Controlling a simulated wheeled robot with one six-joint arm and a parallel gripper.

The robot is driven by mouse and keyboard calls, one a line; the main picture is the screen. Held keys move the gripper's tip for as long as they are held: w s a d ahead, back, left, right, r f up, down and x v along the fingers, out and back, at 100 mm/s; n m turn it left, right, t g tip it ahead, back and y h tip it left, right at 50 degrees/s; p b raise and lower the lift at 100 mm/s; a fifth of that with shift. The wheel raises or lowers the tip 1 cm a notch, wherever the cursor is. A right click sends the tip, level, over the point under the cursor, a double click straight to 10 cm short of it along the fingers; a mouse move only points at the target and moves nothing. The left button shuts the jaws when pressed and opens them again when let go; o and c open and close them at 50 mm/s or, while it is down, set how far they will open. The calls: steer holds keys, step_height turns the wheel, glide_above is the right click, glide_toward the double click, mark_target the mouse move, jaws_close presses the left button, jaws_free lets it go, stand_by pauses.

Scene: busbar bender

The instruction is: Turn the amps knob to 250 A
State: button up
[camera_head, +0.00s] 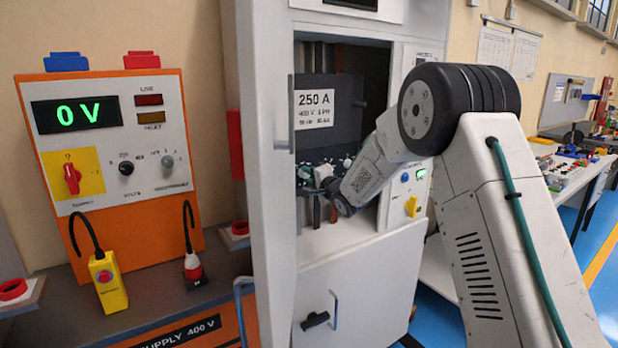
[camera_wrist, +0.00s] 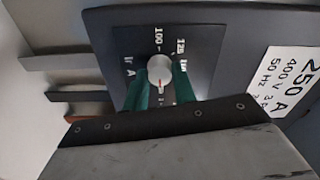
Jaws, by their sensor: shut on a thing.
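The breaker (camera_head: 335,115) is a dark block inside the open cabinet, with a white "250 A" label (camera_head: 314,110). In the wrist view the amps knob (camera_wrist: 159,68) is a small round light-grey dial on a dark panel (camera_wrist: 201,45). The panel is marked "Ir A", with 100 and 125 readable and another figure partly covered. A red pointer line on the knob points toward the bottom of the picture, where figures are hidden. My gripper (camera_wrist: 160,80), with green fingers either side, is shut on the knob. In the head view my gripper (camera_head: 317,176) reaches the breaker's lower front; the knob is not distinguishable there.
The open cabinet door (camera_head: 268,190) stands left of my arm. A supply unit (camera_head: 118,150) showing 0 V stands farther left. A yellow switch (camera_head: 411,206) is on the cabinet's right front. Dark and copper-coloured bars (camera_wrist: 75,97) lie beside the breaker.

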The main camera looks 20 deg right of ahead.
stand_by(0.5)
steer(key=o, duration=1)
steer(key=shift+d, duration=0.1)
steer(key=shift+s, duration=0.1)
steer(key=v, duration=0.7)
steer(key=shift+s, duration=0.25)
steer(key=shift+d, duration=0.1)
